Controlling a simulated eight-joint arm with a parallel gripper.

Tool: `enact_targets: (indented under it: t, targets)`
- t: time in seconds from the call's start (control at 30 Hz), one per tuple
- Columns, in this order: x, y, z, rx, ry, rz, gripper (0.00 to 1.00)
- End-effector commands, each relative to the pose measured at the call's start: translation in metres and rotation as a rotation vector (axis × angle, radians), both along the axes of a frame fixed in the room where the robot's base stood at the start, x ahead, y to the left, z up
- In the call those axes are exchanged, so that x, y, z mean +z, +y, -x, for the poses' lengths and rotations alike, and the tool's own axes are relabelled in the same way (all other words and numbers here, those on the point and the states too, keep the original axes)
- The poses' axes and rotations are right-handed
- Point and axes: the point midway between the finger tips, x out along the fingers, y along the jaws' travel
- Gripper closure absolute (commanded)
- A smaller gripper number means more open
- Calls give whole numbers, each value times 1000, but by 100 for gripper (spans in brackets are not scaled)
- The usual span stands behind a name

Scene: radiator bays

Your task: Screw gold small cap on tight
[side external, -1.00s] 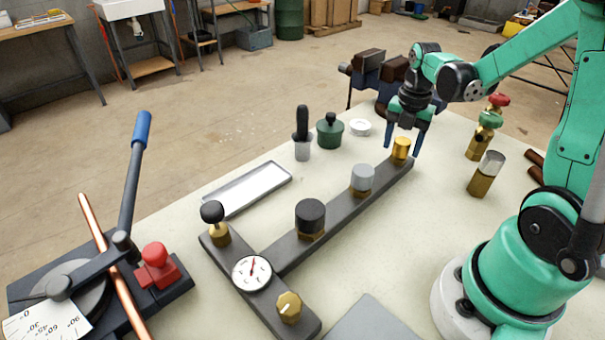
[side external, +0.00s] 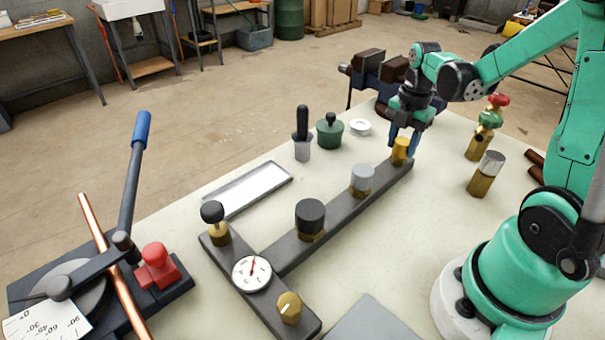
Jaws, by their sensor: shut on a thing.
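The gold small cap (side external: 400,147) sits upright at the far right end of the dark manifold bar (side external: 340,215). My gripper (side external: 405,140) points down over it, with its blue fingers around the cap, shut on it. One finger shows at the cap's upper left and the other at its right, partly behind the cap. The threads under the cap are hidden, so I cannot tell how far down it sits.
On the same bar stand a grey cap (side external: 362,178), a black cap (side external: 310,216), a gauge (side external: 251,273), a black knob (side external: 212,211) and a brass knob (side external: 289,306). A metal tray (side external: 247,190) lies left of the bar. A brass valve (side external: 484,135) stands to the right.

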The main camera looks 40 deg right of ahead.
Motion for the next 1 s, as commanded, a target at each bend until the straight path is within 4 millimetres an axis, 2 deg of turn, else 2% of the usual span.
enact_targets:
  t: [1.0]
  targets:
    - [-1,0,0,-1894,0,0,100]
